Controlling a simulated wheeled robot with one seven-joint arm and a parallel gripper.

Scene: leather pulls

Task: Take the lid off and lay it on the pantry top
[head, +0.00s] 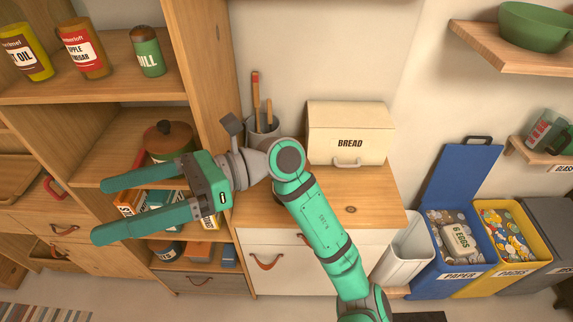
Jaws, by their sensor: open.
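A pot (148,158) with a reddish-brown lid (170,138) and a dark knob stands on the middle shelf of the wooden shelf unit at left. The lid sits on the pot, and my gripper hides much of the pot's lower part. My gripper (101,212) is open and empty, its two teal fingers pointing left, in front of the shelves and below the lid in the picture. A wooden top (370,205) covers the low white cabinet at centre; I cannot tell whether this is the pantry top.
A cream bread box (350,135) and a utensil crock (263,135) stand at the back of the wooden top. Its front right part is bare. Bottles and a green jar (147,52) stand on the shelf above. Bins (455,235) stand at right.

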